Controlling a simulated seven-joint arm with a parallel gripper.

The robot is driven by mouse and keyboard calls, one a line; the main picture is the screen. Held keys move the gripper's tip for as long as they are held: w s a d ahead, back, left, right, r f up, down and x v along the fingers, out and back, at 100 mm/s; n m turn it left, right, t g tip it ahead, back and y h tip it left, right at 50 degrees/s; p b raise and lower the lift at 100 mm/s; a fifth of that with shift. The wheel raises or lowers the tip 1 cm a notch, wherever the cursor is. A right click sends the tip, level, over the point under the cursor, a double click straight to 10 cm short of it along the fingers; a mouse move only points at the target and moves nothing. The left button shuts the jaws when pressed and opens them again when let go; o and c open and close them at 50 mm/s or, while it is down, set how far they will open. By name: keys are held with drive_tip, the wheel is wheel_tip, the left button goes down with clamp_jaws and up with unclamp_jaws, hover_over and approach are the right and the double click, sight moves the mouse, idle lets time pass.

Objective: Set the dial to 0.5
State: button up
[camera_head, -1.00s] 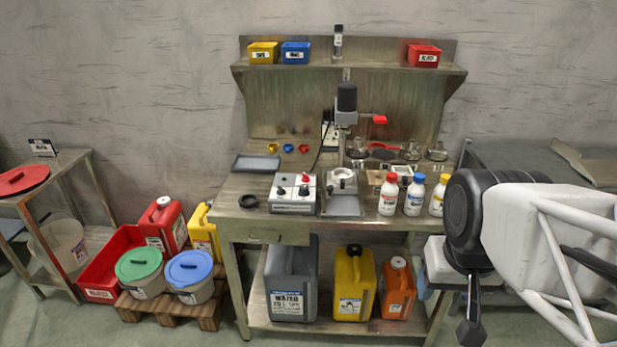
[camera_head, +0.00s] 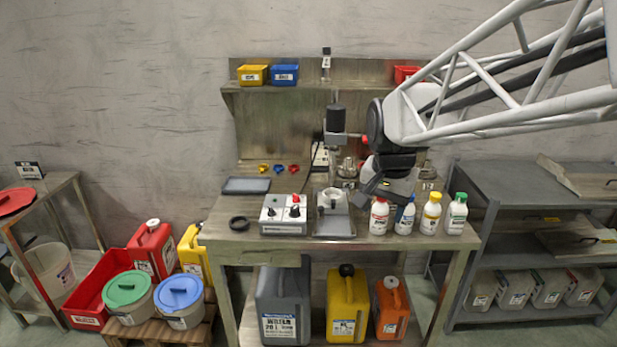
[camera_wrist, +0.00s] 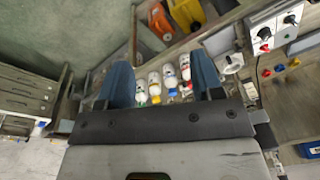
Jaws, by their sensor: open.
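A light control box (camera_head: 284,226) stands on the workbench left of the drill stand, with two black knobs and a red knob on top. The left black knob (camera_head: 271,212) and the right black knob (camera_head: 294,212) both show. I cannot read any scale or tell which knob is the dial. The box (camera_wrist: 277,22) also shows at the upper right of the wrist view. My gripper (camera_head: 372,188) hangs over the right part of the bench, right of the box and near the bottles. In the wrist view my gripper (camera_wrist: 161,75) is open and empty, its two blue fingers apart.
The drill stand (camera_head: 334,222) stands between the box and my gripper. Several bottles (camera_head: 431,214) line the bench's front right. The space above the box is clear.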

drive_tip(key=w+a+f+m, duration=0.1)
drive_tip(key=w+a+f, duration=0.15)
drive_tip(key=w, duration=0.35)
drive_tip(key=w+a+f+m+g, duration=0.1)
drive_tip(key=w+a+m, duration=0.15)
drive_tip(key=w, duration=0.45)
drive_tip(key=w+a+f+m, duration=0.1)
drive_tip(key=w+a, duration=0.3)
drive_tip(key=w, duration=0.2)
drive_tip(key=m, duration=0.5)
hover_over(294, 208)
drive_tip(key=shift+g, duration=0.4)
wheel_tip(294, 208, down, 12)
drive_tip(key=shift+s+f, duration=0.1)
drive_tip(key=shift+f, duration=0.1)
drive_tip(key=shift+f, duration=0.1)
drive_tip(key=shift+f, duration=3.8)
drive_tip(key=c, duration=0.9)
